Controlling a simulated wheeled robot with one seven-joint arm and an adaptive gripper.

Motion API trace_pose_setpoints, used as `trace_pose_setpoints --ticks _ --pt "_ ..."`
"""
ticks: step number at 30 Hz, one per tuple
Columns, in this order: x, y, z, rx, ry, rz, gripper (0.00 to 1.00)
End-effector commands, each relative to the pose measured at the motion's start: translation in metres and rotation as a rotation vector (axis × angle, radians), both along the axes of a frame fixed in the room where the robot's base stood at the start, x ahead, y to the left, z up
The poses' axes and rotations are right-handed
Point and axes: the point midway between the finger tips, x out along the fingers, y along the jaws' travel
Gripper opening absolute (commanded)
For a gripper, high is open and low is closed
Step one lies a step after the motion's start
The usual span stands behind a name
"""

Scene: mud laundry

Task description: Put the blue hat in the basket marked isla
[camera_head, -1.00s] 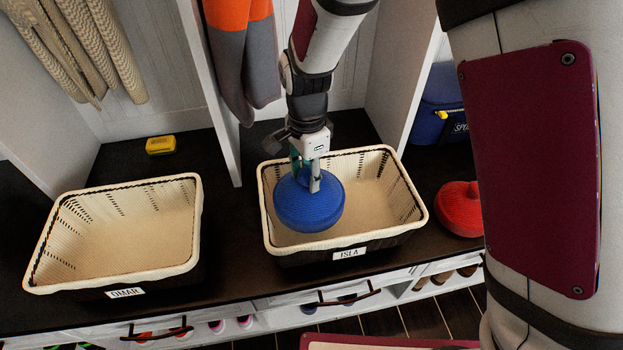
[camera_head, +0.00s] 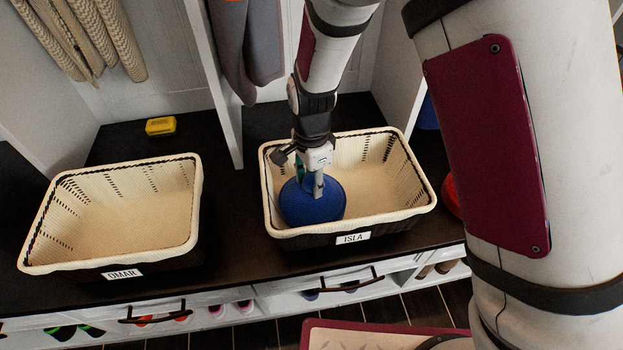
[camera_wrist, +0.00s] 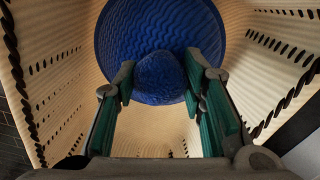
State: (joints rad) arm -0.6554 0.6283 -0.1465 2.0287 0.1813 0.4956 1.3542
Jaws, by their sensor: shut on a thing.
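The blue hat (camera_head: 313,203) is a round knitted hat with a pompom. It is down inside the basket marked ISLA (camera_head: 388,221), a cream woven basket with a dark outside, in its left part. My gripper (camera_head: 309,184) reaches down into this basket and is shut on the hat from above. In the wrist view the hat (camera_wrist: 125,35) shows with its pompom between my gripper's fingers (camera_wrist: 160,85), and the basket's cream walls surround it. Whether the hat touches the basket floor is hard to tell.
An empty basket marked OMAR (camera_head: 190,215) stands to the left. A yellow item (camera_head: 160,126) lies behind it on the dark bench. White dividers (camera_head: 212,85) stand between the cubbies. A red item (camera_head: 451,195) is partly hidden at the right by my arm.

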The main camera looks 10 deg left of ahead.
Motion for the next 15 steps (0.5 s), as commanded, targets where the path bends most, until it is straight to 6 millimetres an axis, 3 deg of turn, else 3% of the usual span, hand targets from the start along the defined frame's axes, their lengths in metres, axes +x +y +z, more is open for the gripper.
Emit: trace_pose_setpoints --ticks 2,3,6,15 --pt "-0.0001 0.0001 -0.0026 -0.001 0.001 0.0 0.0" --pt "-0.0001 0.0 -0.0032 -0.001 0.001 0.001 0.39" --pt "-0.0001 0.0001 -0.0026 0.0 0.0 0.0 0.57" --pt "0.0 0.0002 -0.0014 0.0 0.0 0.0 0.57"
